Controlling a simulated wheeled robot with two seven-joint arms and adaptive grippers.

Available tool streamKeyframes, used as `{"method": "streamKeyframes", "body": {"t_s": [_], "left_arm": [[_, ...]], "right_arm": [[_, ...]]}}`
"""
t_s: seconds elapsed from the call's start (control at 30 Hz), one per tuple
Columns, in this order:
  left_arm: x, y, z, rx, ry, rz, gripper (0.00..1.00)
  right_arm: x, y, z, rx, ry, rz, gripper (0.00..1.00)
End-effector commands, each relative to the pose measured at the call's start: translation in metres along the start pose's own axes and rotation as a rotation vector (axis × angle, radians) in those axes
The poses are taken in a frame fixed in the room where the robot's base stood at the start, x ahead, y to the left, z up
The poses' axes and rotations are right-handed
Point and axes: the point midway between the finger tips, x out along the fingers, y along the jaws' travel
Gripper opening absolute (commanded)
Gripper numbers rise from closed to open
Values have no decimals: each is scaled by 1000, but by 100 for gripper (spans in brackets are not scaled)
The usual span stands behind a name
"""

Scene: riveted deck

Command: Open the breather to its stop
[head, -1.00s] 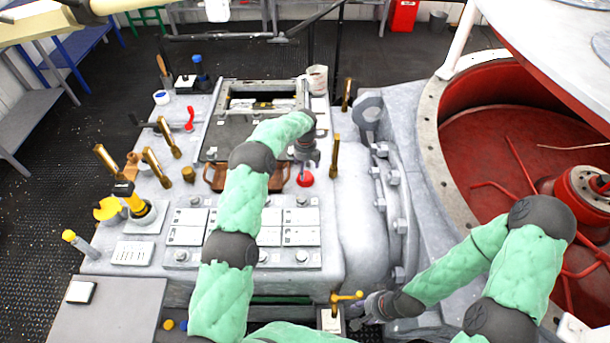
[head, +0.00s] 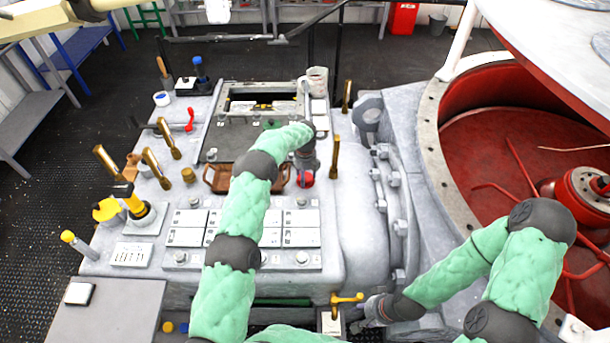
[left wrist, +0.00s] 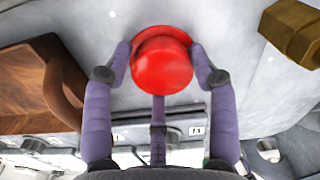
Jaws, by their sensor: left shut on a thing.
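A red round knob (head: 307,182), perhaps the breather, stands on the pale grey deck right of the brown handle. In the left wrist view the red knob (left wrist: 161,68) fills the space between the fingers of my left gripper (left wrist: 160,75). The fingers sit around its sides, shut on it. In the head view my left gripper (head: 306,168) partly hides the knob. My right gripper (head: 372,309) is low in the head view, beside a yellow lever (head: 346,299) on a small block. Its fingers are too small and covered to tell open or shut.
A brown handle (head: 222,178) lies left of the knob and a brass lever (head: 335,155) stands at its right. White label plates (head: 186,227) lie in front. A mug (head: 317,82) stands behind. A large red-lined round opening (head: 480,150) is at the right.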

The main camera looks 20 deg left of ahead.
Motion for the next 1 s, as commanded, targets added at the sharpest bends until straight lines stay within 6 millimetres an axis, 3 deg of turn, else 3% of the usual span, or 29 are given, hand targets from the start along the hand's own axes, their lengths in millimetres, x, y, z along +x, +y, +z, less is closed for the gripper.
{"method": "streamKeyframes", "body": {"t_s": [0.67, 0.7, 0.73, 0.77, 1.0], "left_arm": [[-4, 0, 7, -140, -18, -11, 25], [-5, -1, 7, -140, -18, -11, 66], [-5, -1, 7, -140, -18, -11, 75], [-5, 0, 7, -139, -17, -11, 79], [-3, 0, 4, -138, -10, -7, 79]], "right_arm": [[10, 4, 0, 0, 0, 0, 40], [10, 4, 0, 0, 0, 0, 40], [10, 4, 0, 0, 0, 0, 40], [10, 4, 0, 0, 0, 0, 40], [10, 4, 0, 0, 0, 0, 40]]}}
